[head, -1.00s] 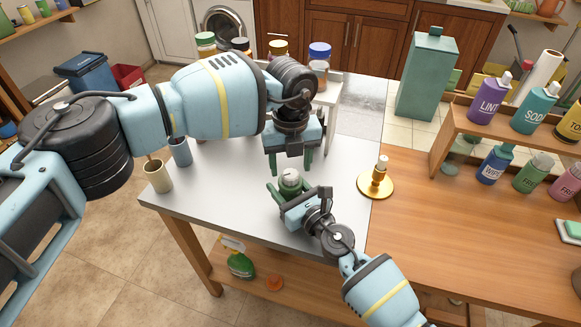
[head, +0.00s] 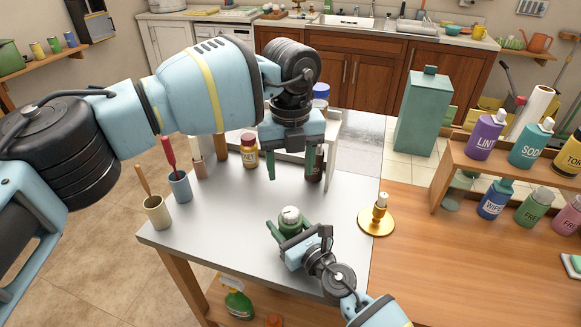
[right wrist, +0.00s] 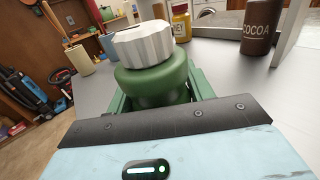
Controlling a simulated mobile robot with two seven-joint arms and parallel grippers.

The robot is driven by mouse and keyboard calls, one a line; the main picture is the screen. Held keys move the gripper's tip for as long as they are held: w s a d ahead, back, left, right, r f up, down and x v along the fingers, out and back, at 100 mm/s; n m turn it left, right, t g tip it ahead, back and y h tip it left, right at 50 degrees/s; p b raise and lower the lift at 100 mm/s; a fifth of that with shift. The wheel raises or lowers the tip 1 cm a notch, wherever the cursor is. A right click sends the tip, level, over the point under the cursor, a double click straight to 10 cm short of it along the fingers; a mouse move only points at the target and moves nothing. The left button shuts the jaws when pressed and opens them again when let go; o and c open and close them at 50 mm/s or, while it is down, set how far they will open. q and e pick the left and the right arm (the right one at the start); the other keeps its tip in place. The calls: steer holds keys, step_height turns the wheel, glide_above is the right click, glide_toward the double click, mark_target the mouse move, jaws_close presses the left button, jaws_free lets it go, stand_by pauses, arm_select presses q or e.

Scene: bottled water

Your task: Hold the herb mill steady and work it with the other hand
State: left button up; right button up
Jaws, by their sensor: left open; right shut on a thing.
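The herb mill (head: 291,219) has a green body and a ridged silver-white cap. It stands upright on the grey tabletop (head: 215,225), near the front. My right gripper (head: 287,235) is shut on its green body from the front. In the right wrist view the mill (right wrist: 150,78) fills the middle, its cap (right wrist: 143,43) uncovered. My left gripper (head: 291,165) is open and empty, pointing down above and behind the mill, clear of the cap. Its green fingers hang in front of the brown cocoa container (head: 315,165), which the wrist view also shows (right wrist: 262,25).
A brass candle holder (head: 377,218) stands right of the mill. A yellow-labelled jar (head: 249,151) stands behind. Cups with utensils, one beige (head: 157,213) and one blue (head: 180,187), line the left edge. A shelf of bottles (head: 500,175) is at right. The tabletop left of the mill is clear.

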steer(key=o, duration=1)
steer(key=shift+s+r, duration=0.1)
steer(key=shift+s+d+r, duration=0.15)
steer(key=shift+s+d, duration=0.5)
steer(key=shift+s, duration=0.1)
steer(key=v, duration=1)
steer(key=shift+f, duration=0.25)
